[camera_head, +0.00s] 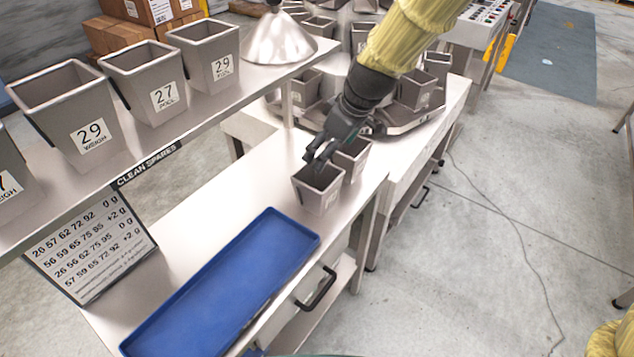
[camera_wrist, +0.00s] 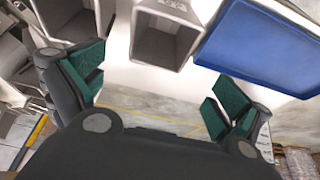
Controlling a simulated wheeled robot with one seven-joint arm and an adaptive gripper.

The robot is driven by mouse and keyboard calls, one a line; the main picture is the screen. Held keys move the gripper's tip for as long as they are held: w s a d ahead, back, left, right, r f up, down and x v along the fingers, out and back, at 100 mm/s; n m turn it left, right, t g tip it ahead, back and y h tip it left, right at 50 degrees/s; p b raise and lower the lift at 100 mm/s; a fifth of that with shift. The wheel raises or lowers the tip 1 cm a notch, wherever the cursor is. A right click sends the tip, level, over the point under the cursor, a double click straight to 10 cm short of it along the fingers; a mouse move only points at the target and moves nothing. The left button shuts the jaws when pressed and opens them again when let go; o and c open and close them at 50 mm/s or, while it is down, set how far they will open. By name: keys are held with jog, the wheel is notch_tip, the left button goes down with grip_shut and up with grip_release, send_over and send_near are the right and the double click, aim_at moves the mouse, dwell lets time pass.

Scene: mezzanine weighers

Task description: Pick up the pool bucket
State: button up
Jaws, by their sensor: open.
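Two grey tapered metal buckets stand upright on the steel bench in the head view: a nearer bucket (camera_head: 318,192) and a farther bucket (camera_head: 354,157) just behind it. Their front labels are too faint to read. My gripper (camera_head: 317,157) is open and empty, above and behind the nearer bucket's rim, and hides part of both. In the wrist view, one open bucket (camera_wrist: 162,48) lies beyond the gap of my gripper (camera_wrist: 155,88), with part of another bucket (camera_wrist: 68,20) to its left. Neither is between the fingers.
A shelf holds a "29 weigh" bucket (camera_head: 88,125), a "27" bucket (camera_head: 155,93) and a "29" bucket (camera_head: 213,62), the last two with small words like "pool". A blue tray (camera_head: 225,280) lies on the bench in front.

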aim_at(318, 174)
jog(key=shift+s+d+f+p+x, duration=0.15)
jog(key=shift+p+x, duration=0.3)
jog(key=shift+x, duration=1.3)
jog(key=shift+s+d+p+x, duration=0.15)
jog(key=shift+p+x, duration=0.35)
jog(key=shift+x, duration=1.25)
jog(key=shift+d+f+p+x, duration=0.15)
jog(key=shift+p+x, duration=0.3)
jog(key=shift+x, duration=1.3)
jog(key=shift+r, duration=0.1)
jog(key=c, duration=1)
